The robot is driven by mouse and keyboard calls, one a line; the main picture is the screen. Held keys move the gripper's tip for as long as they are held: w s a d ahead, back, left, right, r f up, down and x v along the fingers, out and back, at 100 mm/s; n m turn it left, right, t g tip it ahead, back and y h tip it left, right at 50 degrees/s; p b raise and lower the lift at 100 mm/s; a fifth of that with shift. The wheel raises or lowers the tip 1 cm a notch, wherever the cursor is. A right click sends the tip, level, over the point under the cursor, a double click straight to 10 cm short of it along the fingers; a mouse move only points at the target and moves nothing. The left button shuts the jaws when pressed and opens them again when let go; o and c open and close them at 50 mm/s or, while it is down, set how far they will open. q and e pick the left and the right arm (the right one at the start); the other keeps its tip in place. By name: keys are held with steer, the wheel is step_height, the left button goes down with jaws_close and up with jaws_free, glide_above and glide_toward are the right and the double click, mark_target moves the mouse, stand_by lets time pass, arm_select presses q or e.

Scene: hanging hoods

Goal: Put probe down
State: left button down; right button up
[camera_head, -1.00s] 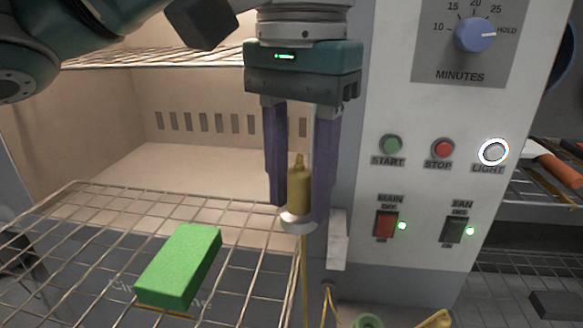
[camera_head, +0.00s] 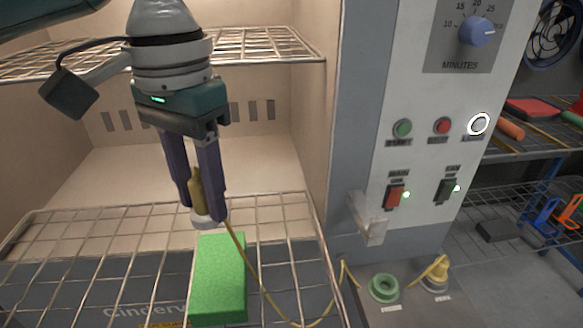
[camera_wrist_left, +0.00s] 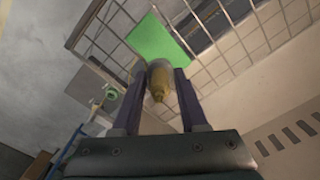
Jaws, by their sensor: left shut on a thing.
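The probe (camera_head: 196,190) is a brass-coloured piece with a white collar at its lower end and a thin yellow cable. My left gripper (camera_head: 206,205) is shut on it, with a purple finger on each side. It holds the probe above the wire rack (camera_head: 90,237), just behind a green block (camera_head: 219,285) lying on the rack. In the left wrist view the probe (camera_wrist_left: 160,80) sits between the fingers, with the green block (camera_wrist_left: 163,42) beyond it. The cable (camera_head: 262,290) hangs from the probe and loops right, over the rack's edge. My right gripper is not in view.
An upper wire rack (camera_head: 275,45) spans the chamber above. The control panel (camera_head: 420,160) stands at the right with a bracket (camera_head: 369,218) on its lower left. The rack left of the block is bare.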

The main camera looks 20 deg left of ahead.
arm_select(q)
step_height(320, 180, down, 9)
steer(key=shift+b, duration=0.8)
steer(key=shift+c, duration=2.2)
jaws_free()
steer(key=shift+f, duration=0.1)
